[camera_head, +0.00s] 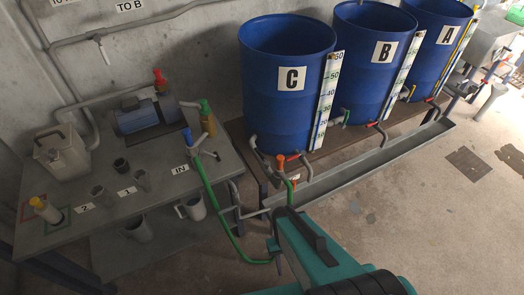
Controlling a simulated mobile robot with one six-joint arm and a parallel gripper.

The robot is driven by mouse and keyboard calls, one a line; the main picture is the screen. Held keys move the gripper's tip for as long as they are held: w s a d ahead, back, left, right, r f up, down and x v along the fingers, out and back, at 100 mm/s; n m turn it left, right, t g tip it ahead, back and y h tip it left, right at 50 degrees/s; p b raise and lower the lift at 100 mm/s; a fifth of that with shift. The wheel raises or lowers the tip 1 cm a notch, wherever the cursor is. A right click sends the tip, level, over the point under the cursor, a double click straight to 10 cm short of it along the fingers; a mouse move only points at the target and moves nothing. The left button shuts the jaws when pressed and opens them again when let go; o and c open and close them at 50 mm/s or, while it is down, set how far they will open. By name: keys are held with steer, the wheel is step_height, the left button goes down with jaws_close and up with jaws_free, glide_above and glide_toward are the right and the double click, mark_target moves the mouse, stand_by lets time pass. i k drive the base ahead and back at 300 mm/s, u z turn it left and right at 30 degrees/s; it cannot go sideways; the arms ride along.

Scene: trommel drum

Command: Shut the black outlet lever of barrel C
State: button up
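Barrel C (287,95) is a blue open-topped drum with a white "C" label, nearest of three in a row. At its base are grey pipework and a red handle (280,161). I cannot clearly make out a black lever among these small fittings. My teal arm comes in from the bottom. My gripper (277,256) is at the arm's far end, in front of and below the outlet in the picture, apparently apart from it. Its fingers are small and dark, and their opening is unclear.
Barrels B (372,65) and A (435,40) stand farther right. A grey trough (370,163) runs before the barrels. A green hose (212,200) loops from the left table (150,205) past my gripper. Floor at right is mostly clear.

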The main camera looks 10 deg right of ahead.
mark_target(260, 154)
steer(key=u, duration=4.35)
steer(key=i, duration=0.1)
steer(key=z, duration=2.8)
steer(key=k, duration=0.7)
steer(key=z, duration=0.3)
